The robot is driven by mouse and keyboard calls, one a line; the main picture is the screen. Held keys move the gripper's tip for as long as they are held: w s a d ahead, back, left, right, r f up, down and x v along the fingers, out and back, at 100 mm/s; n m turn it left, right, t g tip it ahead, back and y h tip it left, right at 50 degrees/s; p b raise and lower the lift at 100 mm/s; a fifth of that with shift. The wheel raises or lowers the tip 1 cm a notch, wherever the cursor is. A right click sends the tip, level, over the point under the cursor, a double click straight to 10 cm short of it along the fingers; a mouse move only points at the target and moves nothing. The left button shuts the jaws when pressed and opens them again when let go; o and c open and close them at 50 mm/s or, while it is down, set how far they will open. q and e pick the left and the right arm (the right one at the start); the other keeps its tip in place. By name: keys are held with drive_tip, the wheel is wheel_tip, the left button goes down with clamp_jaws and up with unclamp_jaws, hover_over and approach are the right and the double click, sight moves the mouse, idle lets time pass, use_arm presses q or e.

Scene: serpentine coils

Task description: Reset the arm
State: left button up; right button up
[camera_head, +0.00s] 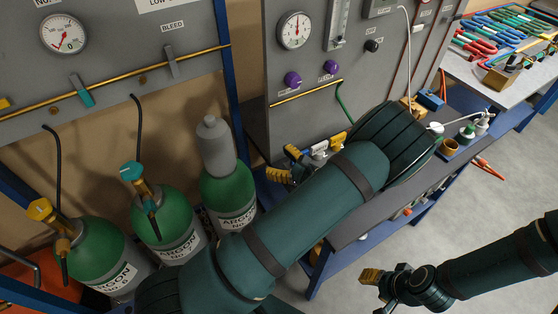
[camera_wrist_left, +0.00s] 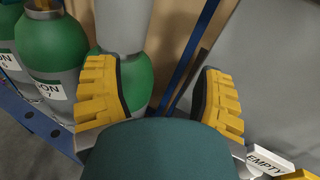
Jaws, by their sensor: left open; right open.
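My left gripper (camera_head: 286,163) is open, its yellow fingers apart beside the right-hand argon cylinder (camera_head: 228,188). In the left wrist view the left gripper (camera_wrist_left: 160,92) also shows open and empty, with a green cylinder under a grey cap (camera_wrist_left: 122,25) behind the gap. The dark teal left arm (camera_head: 310,205) crosses the middle of the head view and hides part of the bench. My right gripper (camera_head: 374,288) is at the lower right over the floor, open, with nothing seen in it; its lower part is partly cut off.
Two more cylinders stand left, one with a yellow valve (camera_head: 40,208), one with a teal valve (camera_head: 132,171). Gauge panels (camera_head: 340,90) rise behind. The bench (camera_head: 365,222) holds small bottles (camera_head: 467,131). A far table (camera_head: 500,70) carries coloured coils.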

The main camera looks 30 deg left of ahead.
idle(0.3)
use_arm(q)
drive_tip(key=s+f+n+g+h, duration=0.6)
drive_tip(key=s+f+g+h, duration=0.25)
drive_tip(key=s+f, duration=0.75)
drive_tip(key=s+d+f+n+t+h, duration=0.1)
drive_tip(key=s+d+n+h, duration=0.3)
drive_tip(key=d+h, duration=0.15)
drive_tip(key=s+d+f+n+t+h, duration=0.1)
drive_tip(key=s+d+f+n+h, duration=0.1)
drive_tip(key=s+d+n+h, duration=0.4)
drive_tip(key=w+d+r+n+t+b, duration=0.1)
drive_tip(key=w+d+n+t+b, duration=0.3)
drive_tip(key=w, duration=0.7)
drive_tip(key=shift+w+d+r+t+h+b, duration=0.2)
drive_tip(key=shift+w+d+t+h+b, duration=0.3)
drive_tip(key=shift+t+b, duration=0.55)
